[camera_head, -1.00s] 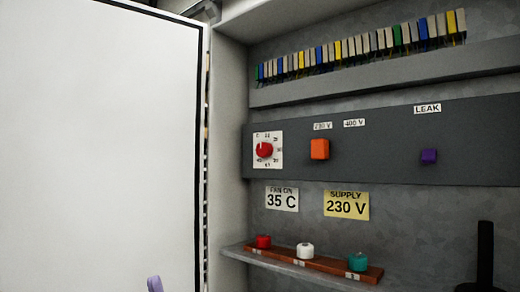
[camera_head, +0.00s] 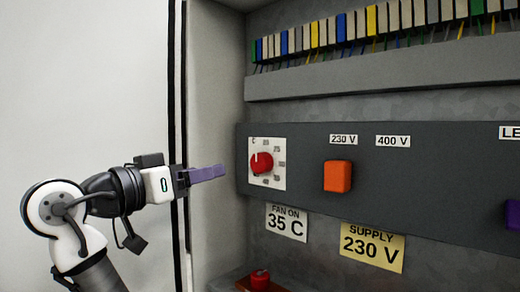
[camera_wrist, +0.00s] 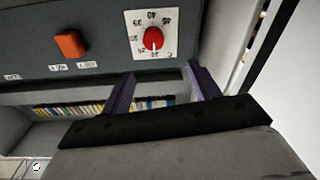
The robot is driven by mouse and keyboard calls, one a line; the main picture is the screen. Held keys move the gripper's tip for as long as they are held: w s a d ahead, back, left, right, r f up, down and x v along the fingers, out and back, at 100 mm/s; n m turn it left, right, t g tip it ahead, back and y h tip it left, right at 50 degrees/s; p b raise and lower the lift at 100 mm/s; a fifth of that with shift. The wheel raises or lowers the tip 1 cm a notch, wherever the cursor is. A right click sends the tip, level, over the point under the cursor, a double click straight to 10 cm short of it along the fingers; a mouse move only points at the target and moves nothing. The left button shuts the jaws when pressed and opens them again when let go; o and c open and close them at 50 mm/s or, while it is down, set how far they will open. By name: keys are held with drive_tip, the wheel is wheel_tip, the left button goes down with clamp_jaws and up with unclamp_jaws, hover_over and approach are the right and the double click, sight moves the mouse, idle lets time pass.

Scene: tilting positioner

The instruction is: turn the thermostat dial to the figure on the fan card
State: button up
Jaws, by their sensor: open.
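The thermostat dial (camera_head: 262,163) is a red round knob on a white scale plate (camera_head: 280,182) at the left end of the dark panel. The fan card (camera_head: 287,222), below the dial, reads "FAN ON 35 C". My gripper (camera_head: 222,172) is left of the dial, at about its height, open and apart from it. In the wrist view, the dial (camera_wrist: 153,38) appears upside down beyond my two purple fingers (camera_wrist: 161,69), roughly between their tips.
An orange switch (camera_head: 338,176) sits right of the dial, with 230 V and 400 V labels above. A yellow supply card (camera_head: 372,247) hangs below. A grey rail (camera_head: 380,72) with terminal blocks runs above. The white cabinet door (camera_head: 80,80) stands open at left.

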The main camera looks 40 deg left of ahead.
sight(257, 165)
drive_tip(key=shift+m+g+h, duration=0.3)
drive_tip(key=shift+g, duration=0.1)
drive_tip(key=w+p, duration=0.1)
drive_tip(key=w, duration=0.3)
drive_tip(key=w+d+p, duration=0.1)
drive_tip(key=w+p, duration=0.1)
drive_tip(key=w, duration=0.3)
drive_tip(key=w+p, duration=0.2)
drive_tip(key=w, duration=0.2)
drive_tip(key=shift+w+d+r, duration=0.15)
drive_tip(key=shift+w+d, duration=0.15)
drive_tip(key=shift+d, duration=0.05)
drive_tip(key=c, duration=1)
drive_tip(key=shift+o, duration=0.2)
drive_tip(key=shift+m, duration=0.3)
